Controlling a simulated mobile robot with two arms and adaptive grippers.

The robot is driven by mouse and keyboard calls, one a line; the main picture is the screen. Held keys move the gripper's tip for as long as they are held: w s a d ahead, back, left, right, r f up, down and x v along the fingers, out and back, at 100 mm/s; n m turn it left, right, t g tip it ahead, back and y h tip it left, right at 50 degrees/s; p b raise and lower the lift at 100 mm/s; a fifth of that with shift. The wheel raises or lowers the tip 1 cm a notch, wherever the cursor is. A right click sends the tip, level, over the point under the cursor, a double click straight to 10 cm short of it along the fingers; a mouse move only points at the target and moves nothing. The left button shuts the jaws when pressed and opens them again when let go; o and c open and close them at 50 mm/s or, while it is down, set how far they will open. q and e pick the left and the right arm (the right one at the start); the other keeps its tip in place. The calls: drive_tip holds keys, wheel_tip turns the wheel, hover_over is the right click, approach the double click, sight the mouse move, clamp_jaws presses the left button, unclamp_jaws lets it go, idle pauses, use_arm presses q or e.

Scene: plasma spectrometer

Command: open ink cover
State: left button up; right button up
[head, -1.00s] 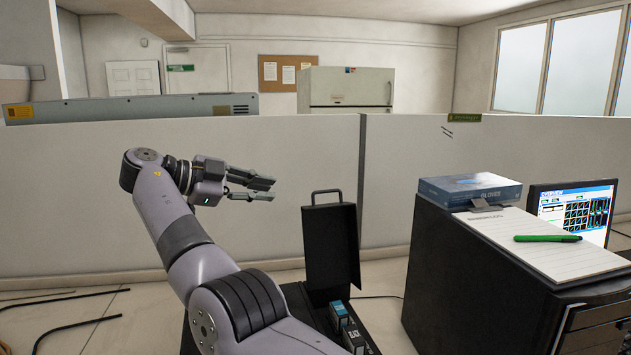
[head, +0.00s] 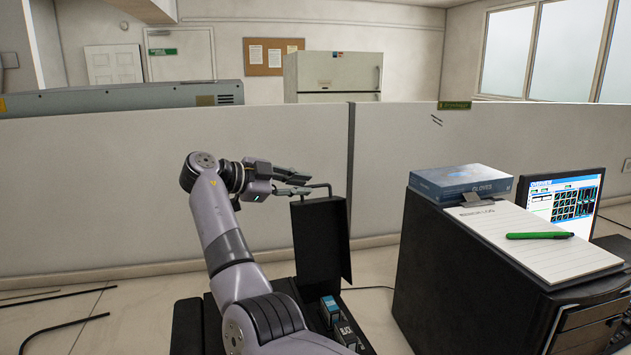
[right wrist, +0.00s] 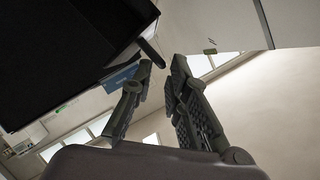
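The black ink cover (head: 321,240) stands upright, hinged open, with a thin bar handle (head: 327,186) on its top edge. Below it, ink cartridges (head: 329,308) show in the black base. My right gripper (head: 309,184) is beside the cover's top edge, at the handle's left end. Its two fingers are apart with nothing seen held between them. In the right wrist view the fingers (right wrist: 162,68) are spread, and the dark cover (right wrist: 70,50) fills the upper left. The handle (right wrist: 151,51) is close to the left fingertip; I cannot tell whether they touch. My left gripper is out of view.
A black cabinet (head: 440,270) stands to the right, bearing a glove box (head: 460,182), a notepad (head: 535,245) and a green pen (head: 540,236). A monitor (head: 565,205) is behind it. A white partition (head: 150,190) runs behind. Cables (head: 65,330) lie on the floor at left.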

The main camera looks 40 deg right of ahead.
sight(310, 186)
drive_tip(key=shift+p+x, duration=0.65)
drive_tip(key=shift+x, duration=1.75)
clamp_jaws()
drive_tip(key=shift+a, duration=0.1)
